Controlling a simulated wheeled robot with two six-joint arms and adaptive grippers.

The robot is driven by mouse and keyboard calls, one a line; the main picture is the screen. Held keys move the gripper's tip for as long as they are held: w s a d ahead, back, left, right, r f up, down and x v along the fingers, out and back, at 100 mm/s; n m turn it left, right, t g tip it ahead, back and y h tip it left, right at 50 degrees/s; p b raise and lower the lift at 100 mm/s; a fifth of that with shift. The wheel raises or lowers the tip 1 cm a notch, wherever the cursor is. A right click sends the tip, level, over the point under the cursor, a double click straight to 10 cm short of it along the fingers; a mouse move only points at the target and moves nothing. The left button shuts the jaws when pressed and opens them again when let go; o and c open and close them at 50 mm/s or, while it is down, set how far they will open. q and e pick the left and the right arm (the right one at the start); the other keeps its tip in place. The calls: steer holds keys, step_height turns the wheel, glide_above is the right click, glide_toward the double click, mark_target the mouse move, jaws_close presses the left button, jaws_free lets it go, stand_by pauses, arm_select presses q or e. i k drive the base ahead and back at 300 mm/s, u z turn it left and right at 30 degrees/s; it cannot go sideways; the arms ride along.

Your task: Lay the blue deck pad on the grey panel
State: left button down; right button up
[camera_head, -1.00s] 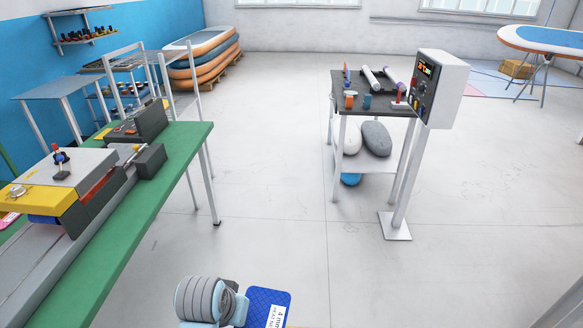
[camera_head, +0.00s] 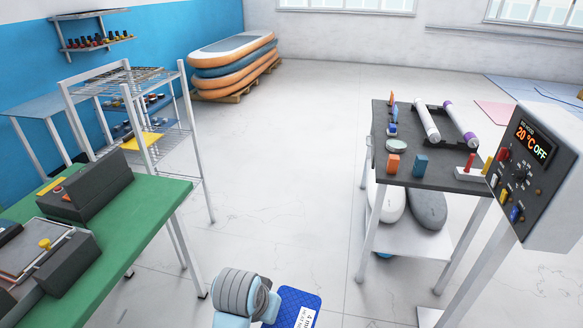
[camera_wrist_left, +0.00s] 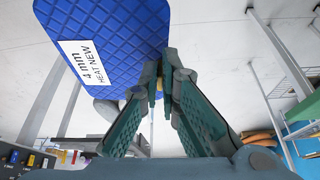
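The blue deck pad (camera_head: 299,307) shows at the bottom of the head view, with a white label on it. It also fills the upper left of the left wrist view (camera_wrist_left: 110,25), its label reading "4 mm HEAT NEW". My left gripper (camera_wrist_left: 160,82) is closed on the pad's edge and holds it up off the floor. In the head view my left wrist is beside the pad, and the fingertips are hidden. I cannot pick out the grey panel with certainty. My right gripper is not in view.
A dark-topped bench (camera_head: 440,168) with rolls and small blocks stands at the right, a control box (camera_head: 530,165) in front of it. A green workbench (camera_head: 150,215) and a wire rack (camera_head: 165,140) stand at the left. The floor between is clear. Stacked boards (camera_head: 235,65) lie at the back.

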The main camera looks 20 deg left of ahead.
mark_target(30, 245)
steer(key=i, duration=0.35)
steer(key=u, duration=1.95)
steer(key=i, duration=1.65)
